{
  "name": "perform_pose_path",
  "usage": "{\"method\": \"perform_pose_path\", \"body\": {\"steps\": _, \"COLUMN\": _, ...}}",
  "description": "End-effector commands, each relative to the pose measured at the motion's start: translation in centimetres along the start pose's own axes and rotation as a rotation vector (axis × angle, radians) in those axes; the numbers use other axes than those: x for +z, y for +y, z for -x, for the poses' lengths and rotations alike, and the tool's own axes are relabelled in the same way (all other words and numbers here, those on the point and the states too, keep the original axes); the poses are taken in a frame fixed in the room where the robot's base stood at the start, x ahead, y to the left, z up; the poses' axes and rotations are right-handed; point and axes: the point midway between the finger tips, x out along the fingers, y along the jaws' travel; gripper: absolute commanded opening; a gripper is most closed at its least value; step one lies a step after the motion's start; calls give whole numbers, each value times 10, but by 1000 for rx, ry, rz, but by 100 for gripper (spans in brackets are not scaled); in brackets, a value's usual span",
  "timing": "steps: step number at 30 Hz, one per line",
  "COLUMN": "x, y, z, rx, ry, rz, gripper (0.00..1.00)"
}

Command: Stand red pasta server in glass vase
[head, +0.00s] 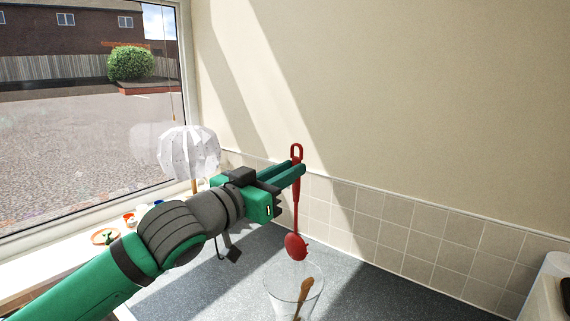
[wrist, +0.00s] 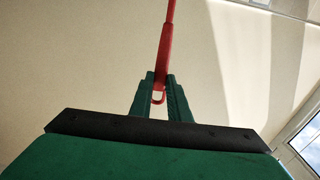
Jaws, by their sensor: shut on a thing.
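The red pasta server (head: 296,246) hangs upright in my gripper (head: 299,168), head down and looped handle end up. My gripper is shut on its handle just below the loop. In the wrist view the red handle (wrist: 165,45) runs between the two green fingers (wrist: 160,82). The glass vase (head: 273,284) stands on the counter below, at the bottom of the head view. The server's head is above the vase's rim, near its far side; whether it is exactly over the opening I cannot tell. A brown wooden utensil (head: 303,294) leans inside the vase.
A tiled wall (head: 390,230) runs behind the grey counter (head: 375,290). A white appliance (head: 545,290) stands at the right edge. Counter right of the vase is clear.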

Motion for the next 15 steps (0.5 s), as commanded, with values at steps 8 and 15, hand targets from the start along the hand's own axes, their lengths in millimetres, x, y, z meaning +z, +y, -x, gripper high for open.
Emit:
{"method": "perform_pose_path", "body": {"steps": 8, "x": 18, "y": -3, "z": 4, "rx": -6, "ry": 1, "rz": 0, "gripper": 0}}
{"method": "perform_pose_path", "body": {"steps": 15, "x": 35, "y": -3, "z": 5, "rx": -6, "ry": 0, "rz": 0, "gripper": 0}}
